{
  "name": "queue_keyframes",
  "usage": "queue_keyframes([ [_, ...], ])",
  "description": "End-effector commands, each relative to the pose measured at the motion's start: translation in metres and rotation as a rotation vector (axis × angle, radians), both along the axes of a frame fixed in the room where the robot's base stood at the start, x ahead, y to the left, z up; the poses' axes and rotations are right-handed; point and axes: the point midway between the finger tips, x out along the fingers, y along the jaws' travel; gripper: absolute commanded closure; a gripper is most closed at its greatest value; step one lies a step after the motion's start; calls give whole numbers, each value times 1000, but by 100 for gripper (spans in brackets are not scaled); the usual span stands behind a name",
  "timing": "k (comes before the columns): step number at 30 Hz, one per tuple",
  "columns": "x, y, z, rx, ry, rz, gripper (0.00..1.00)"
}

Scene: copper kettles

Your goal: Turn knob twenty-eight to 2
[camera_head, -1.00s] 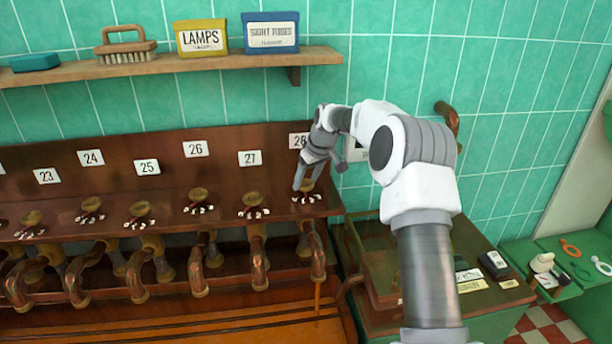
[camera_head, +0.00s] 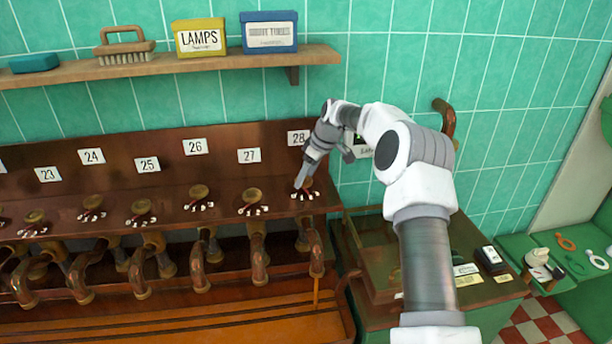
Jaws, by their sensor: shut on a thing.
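The label 28 (camera_head: 298,138) is on the upright wooden board at its right end. Knob twenty-eight (camera_head: 306,184) sits on the ledge below it, largely hidden by my gripper (camera_head: 300,182). My gripper comes down onto it from the upper right, tilted, with its fingers shut on the knob. The white scale marks (camera_head: 304,195) show in front of the knob. They are too small to read, and I cannot tell which mark the knob points to.
Knob twenty-seven (camera_head: 251,196) is to the left, with several more knobs in a row beyond it. Copper pipes hang below the ledge. A wooden shelf (camera_head: 200,62) with boxes and a brush (camera_head: 124,48) runs above. A green cabinet (camera_head: 470,270) stands at the right.

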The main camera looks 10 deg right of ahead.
Motion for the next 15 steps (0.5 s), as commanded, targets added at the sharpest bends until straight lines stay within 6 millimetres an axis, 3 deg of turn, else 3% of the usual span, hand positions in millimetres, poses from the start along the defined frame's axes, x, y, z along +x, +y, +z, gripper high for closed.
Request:
queue_keyframes([
  [4,0,0,0,-1,0,0,89],
  [5,0,0,0,-1,0,0,29],
  [9,0,0,0,-1,0,0,4],
  [15,0,0,0,-1,0,-1,4],
])
